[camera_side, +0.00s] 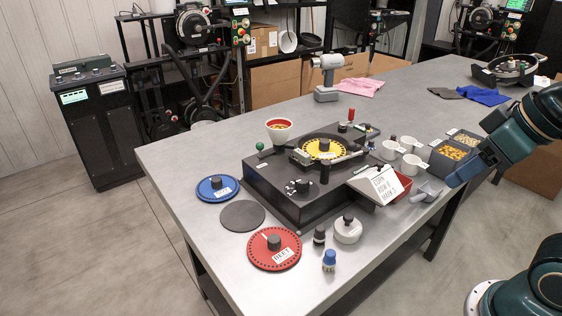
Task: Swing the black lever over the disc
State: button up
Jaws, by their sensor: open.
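The seed meter is a dark grey box (285,191) on the bench, with a yellow disc (312,148) in its top. A dark bar that looks like the black lever (345,158) lies along the near right edge of the disc. A black upright knob (325,174) stands in front of it; whether they are joined is too small to tell. My gripper (452,180) is at the right, above the bench edge, angled down to the left. It is open, with nothing seen in it, and well apart from the meter.
Left of the meter lie a blue disc (217,188), a dark disc (242,216) and a red disc (272,252). Small knobs and a white lidded pot (347,230) stand in front.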

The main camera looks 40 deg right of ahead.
jog(key=shift+c, duration=0.8)
jog(key=w+d+r+n+g, duration=0.1)
jog(key=w+r, duration=0.2)
jog(key=w, duration=0.3)
jog(key=w+d+r+n+g, duration=0.1)
jog(key=w+r+g, duration=0.1)
jog(key=w+r, duration=0.35)
jog(key=w+d+f+n+g, duration=0.1)
jog(key=w, duration=0.6)
jog(key=w+d+f+n+g, duration=0.1)
jog(key=w+f, duration=0.1)
jog(key=w, duration=0.6)
jog(key=shift+w+d+g, duration=0.15)
jog(key=shift+d+g, duration=0.15)
jog(key=shift+f, duration=0.1)
notch_tip(320, 180, down, 14)
jog(key=shift+r, duration=0.15)
grip_shut()
